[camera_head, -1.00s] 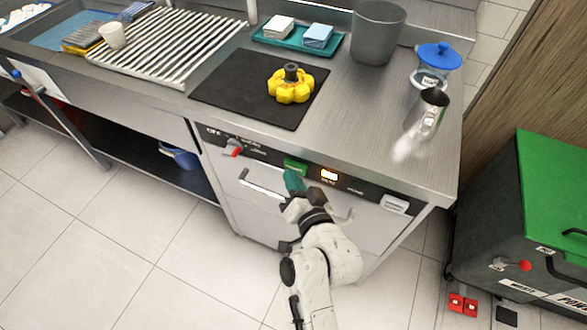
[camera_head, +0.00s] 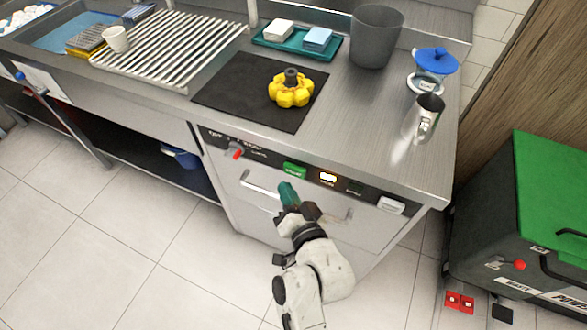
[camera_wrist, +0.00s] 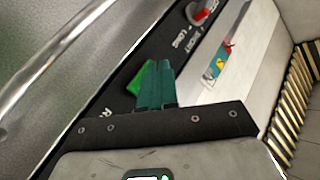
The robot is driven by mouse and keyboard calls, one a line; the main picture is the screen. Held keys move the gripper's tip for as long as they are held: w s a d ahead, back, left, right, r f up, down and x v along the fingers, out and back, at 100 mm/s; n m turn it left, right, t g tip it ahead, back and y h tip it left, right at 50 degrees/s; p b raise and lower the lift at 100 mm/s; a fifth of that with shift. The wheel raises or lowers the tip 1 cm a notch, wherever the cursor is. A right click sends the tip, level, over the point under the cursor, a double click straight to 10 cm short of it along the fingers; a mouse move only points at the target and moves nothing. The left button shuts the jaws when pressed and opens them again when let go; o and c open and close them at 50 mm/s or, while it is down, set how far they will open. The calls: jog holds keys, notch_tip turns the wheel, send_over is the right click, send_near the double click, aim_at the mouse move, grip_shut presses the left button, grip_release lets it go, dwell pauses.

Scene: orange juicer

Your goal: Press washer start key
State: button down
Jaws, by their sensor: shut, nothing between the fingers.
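The washer (camera_head: 300,212) stands under the counter, with a dark control panel along its top front edge. In the wrist view the bright green key (camera_wrist: 138,80) shows beside and partly behind the fingers (camera_wrist: 155,64). I see no contact there.
A white switch (camera_head: 391,205) is at the panel's right. A yellow flower-shaped part (camera_head: 291,92) and a metal jug (camera_head: 426,118) stand on the counter. A green-lidded bin (camera_head: 548,185) is right.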

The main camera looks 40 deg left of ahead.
jog(key=shift+s+d+p, duration=0.25)
jog(key=shift+s+p, duration=0.4)
jog(key=shift+s, duration=0.3)
jog(key=shift+s+d+p, duration=0.2)
jog(key=shift+s+p, duration=0.45)
jog(key=shift+s, duration=0.25)
jog(key=d+f+g+h, duration=0.1)
jog(key=d+f+h, duration=0.15)
jog(key=d, duration=0.75)
jog(key=w+d+f+m+h, duration=0.15)
jog(key=d+h, duration=0.25)
jog(key=d, duration=0.6)
jog(key=s+d+f+g+h, duration=0.1)
jog(key=d+f+h, duration=0.15)
jog(key=d, duration=0.75)
jog(key=s+d+r+m+g+h, duration=0.2)
jog(key=s+d+g+h, duration=0.3)
jog(key=s+d, duration=1.1)
jog(key=d+m, duration=0.1)
jog(key=d, duration=0.2)
jog(key=shift+d+r, duration=0.2)
jog(key=shift+d, duration=0.05)
